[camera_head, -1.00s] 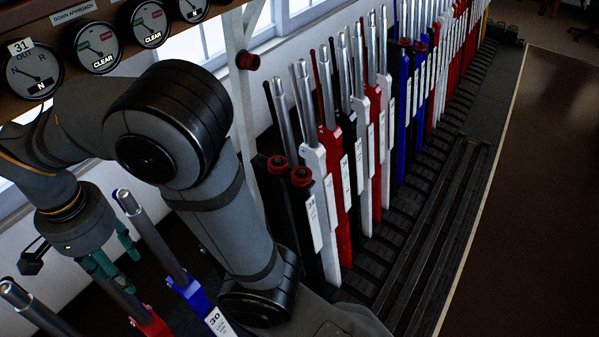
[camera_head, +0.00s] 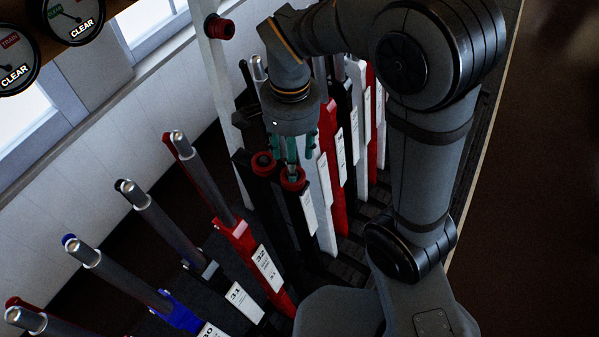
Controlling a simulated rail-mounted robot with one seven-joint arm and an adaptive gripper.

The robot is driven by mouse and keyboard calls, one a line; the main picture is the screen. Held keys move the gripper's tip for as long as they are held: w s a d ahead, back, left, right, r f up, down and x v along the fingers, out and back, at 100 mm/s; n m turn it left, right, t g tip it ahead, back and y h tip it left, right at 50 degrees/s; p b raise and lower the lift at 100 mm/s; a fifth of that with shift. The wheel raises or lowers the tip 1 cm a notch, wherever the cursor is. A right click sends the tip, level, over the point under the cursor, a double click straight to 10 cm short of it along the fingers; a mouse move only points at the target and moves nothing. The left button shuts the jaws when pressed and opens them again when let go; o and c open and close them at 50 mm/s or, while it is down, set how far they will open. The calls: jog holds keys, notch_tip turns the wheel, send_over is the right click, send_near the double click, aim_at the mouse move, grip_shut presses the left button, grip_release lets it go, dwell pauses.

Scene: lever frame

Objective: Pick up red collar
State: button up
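Two red collars sit on the tops of dark, short lever stubs: one on the left (camera_head: 262,164) and one on the right (camera_head: 293,179). A third red collar (camera_head: 219,27) is on a white post higher up and to the left. My gripper (camera_head: 292,162) points down with its teal fingers spread, just above the right collar on the stubs. A finger overlaps that collar in the picture; I cannot tell whether it touches. The gripper looks open, with nothing seen held in it.
Tall levers with steel handles stand close by: a red one (camera_head: 240,235) numbered 32 on the left, and white and red ones (camera_head: 333,140) just right of the gripper. Dials hang at top left. Brown floor on the right is clear.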

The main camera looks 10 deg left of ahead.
aim_at(299, 184)
notch_tip(299, 184, down, 2)
jog(key=shift+s+a+f, duration=0.1)
jog(key=shift+s, duration=0.05)
jog(key=f, duration=0.2)
jog(key=f+p, duration=0.1)
jog(key=f, duration=0.1)
jog(key=shift+w, duration=0.35)
jog(key=shift+c, duration=0.8)
jog(key=c, duration=0.6)
jog(key=shift+o, duration=0.2)
jog(key=shift+r, duration=0.1)
